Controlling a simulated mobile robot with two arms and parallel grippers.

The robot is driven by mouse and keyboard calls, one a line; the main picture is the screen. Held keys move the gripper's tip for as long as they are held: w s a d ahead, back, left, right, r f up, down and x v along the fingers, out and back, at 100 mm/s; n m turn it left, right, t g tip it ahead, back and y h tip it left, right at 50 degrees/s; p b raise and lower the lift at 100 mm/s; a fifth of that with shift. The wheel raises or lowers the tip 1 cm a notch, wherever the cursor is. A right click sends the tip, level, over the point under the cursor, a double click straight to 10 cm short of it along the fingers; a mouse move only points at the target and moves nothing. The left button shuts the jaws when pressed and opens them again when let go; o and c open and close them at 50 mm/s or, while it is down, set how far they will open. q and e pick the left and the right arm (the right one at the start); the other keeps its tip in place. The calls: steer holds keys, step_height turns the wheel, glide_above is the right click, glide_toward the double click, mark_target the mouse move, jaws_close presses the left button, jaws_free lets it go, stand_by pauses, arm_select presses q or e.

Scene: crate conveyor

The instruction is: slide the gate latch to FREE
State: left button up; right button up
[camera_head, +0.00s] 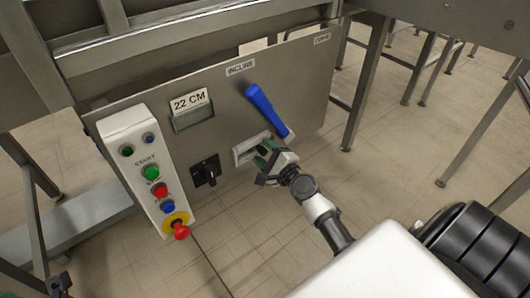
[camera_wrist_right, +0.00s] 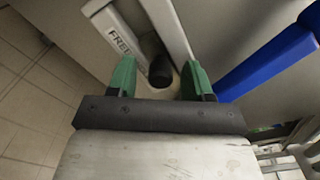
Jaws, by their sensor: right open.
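The gate latch is a black knob (camera_wrist_right: 160,70) in a slot with a pale frame (camera_head: 240,152) on the grey panel. In the right wrist view the frame (camera_wrist_right: 172,28) carries the word FREE on its left arm, and the knob sits at the near end of the slot. My right gripper (camera_head: 266,160) is at the slot in the head view. Its green fingers are open, one on each side of the knob in the wrist view (camera_wrist_right: 160,82). A gap shows on both sides. The gripper hides the knob in the head view.
A blue lever (camera_head: 266,109) slants just above the slot, close to my right gripper. A black rotary switch (camera_head: 206,171) and a white button box (camera_head: 146,170) with a red emergency stop (camera_head: 180,230) are to the left.

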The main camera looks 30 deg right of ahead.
jaws_close()
steer(key=a+p, duration=0.1)
steer(key=a, duration=0.3)
steer(key=shift+s, duration=0.15)
jaws_free()
steer(key=shift+a, duration=0.1)
steer(key=shift+s, duration=0.1)
steer(key=s+b, duration=0.1)
steer(key=s, duration=0.9)
steer(key=shift+s+d+b, duration=0.3)
steer(key=shift+d+b, duration=0.05)
steer(key=shift+d, duration=0.1)
